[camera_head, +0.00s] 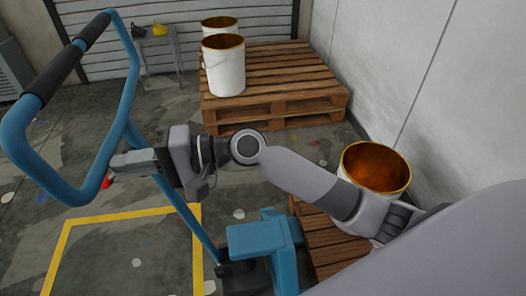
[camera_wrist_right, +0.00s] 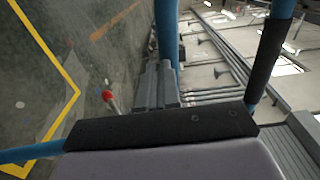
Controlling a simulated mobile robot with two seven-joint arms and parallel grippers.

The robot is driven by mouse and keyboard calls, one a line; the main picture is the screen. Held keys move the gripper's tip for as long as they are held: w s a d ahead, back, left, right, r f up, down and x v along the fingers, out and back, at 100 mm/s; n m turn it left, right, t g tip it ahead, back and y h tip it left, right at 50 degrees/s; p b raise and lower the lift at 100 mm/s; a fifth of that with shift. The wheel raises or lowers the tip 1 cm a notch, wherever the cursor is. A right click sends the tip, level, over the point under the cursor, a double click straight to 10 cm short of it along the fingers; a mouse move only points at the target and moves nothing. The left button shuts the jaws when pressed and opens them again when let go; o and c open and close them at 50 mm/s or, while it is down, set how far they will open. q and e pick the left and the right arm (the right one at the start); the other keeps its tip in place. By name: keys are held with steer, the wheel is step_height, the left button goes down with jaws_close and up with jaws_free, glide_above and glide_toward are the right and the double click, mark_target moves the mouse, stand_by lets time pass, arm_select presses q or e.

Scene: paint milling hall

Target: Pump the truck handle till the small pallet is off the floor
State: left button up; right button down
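The truck's blue handle loop (camera_head: 130,75) with black grips (camera_head: 60,72) stands raised and tilted at the left of the head view. Its blue shaft (camera_head: 190,225) runs down to the blue truck body (camera_head: 258,238). The small pallet (camera_head: 325,238) lies low beside the body, carrying an open bucket (camera_head: 375,168); any gap under it is hidden. My right gripper (camera_head: 125,164) is at the loop's lower right side, overlapping it in view. Its fingers (camera_wrist_right: 158,88) look closed together, with a blue tube (camera_wrist_right: 166,35) just beyond them. No clear grip shows. My left gripper is out of view.
A larger pallet stack (camera_head: 270,85) with two white buckets (camera_head: 224,70) stands behind. A wall (camera_head: 390,70) closes off the right. A small table (camera_head: 160,42) stands at the back left. A yellow floor outline (camera_head: 120,216) surrounds clear floor.

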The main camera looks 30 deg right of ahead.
steer(key=s+d+y+b, duration=0.1)
steer(key=d+b, duration=0.3)
steer(key=d, duration=0.4)
steer(key=s+d+b, duration=0.3)
steer(key=d+b, duration=0.1)
steer(key=d, duration=0.4)
steer(key=s+d+y+b, duration=0.1)
steer(key=s+d+b, duration=0.2)
steer(key=d, duration=0.5)
steer(key=shift+f+t+y+b, duration=0.3)
steer(key=shift+f+t+b, duration=0.1)
steer(key=shift+b, duration=0.15)
steer(key=shift+s, duration=0.1)
